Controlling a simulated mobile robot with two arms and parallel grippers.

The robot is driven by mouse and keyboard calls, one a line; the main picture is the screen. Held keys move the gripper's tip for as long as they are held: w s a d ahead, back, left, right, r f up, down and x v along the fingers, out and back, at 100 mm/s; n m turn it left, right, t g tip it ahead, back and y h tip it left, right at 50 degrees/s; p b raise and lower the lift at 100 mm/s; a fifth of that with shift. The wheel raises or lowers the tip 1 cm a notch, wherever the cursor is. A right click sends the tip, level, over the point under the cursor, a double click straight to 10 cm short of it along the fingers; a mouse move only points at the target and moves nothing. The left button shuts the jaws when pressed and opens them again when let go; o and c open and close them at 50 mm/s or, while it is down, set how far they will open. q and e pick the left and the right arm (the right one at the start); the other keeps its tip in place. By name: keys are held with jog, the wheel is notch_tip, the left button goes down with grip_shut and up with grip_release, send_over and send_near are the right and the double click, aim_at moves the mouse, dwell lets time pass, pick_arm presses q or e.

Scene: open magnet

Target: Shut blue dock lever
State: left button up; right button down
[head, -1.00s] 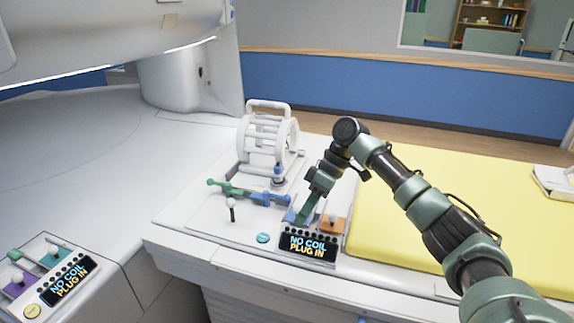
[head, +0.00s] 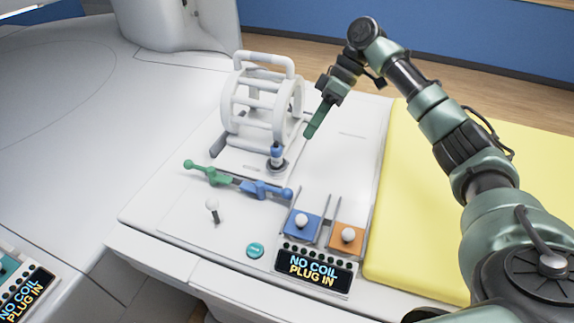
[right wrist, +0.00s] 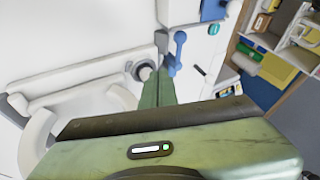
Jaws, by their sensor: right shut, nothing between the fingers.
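Thin upright bars stand behind both. My right gripper (head: 311,131) is shut and empty, raised above the bed beside the white coil frame, well behind the blue plate. Its shut green fingers (right wrist: 158,90) also show in the right wrist view, beside a blue handle (right wrist: 178,52). My left gripper is out of view.
The white coil frame (head: 238,100) stands left of my right gripper. A blue-topped plug (head: 277,154) stands before it. A green lever (head: 213,175) and a blue lever (head: 265,190) lie nearer. A yellow pad (head: 420,215) is at right. White surface between gripper and dock is clear.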

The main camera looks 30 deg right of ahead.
jog(key=p+x, duration=0.2)
jog(key=x, duration=0.7)
jog(key=shift+s+a+f, duration=0.1)
jog(key=shift+a+f, duration=0.05)
jog(key=shift+s+a+f+p, duration=0.3)
jog(key=shift+s+a+p, duration=0.2)
jog(key=shift+a, duration=0.1)
jog(key=shift+s+a+f+p, duration=0.25)
jog(key=shift+s+a+p, duration=0.2)
jog(key=shift+a, duration=0.15)
jog(key=shift+s+a+f, duration=0.1)
jog(key=shift+s+a, duration=0.25)
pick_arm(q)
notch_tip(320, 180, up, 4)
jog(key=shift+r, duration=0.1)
pick_arm(e)
jog(key=shift+f, duration=0.1)
jog(key=shift+a, duration=0.1)
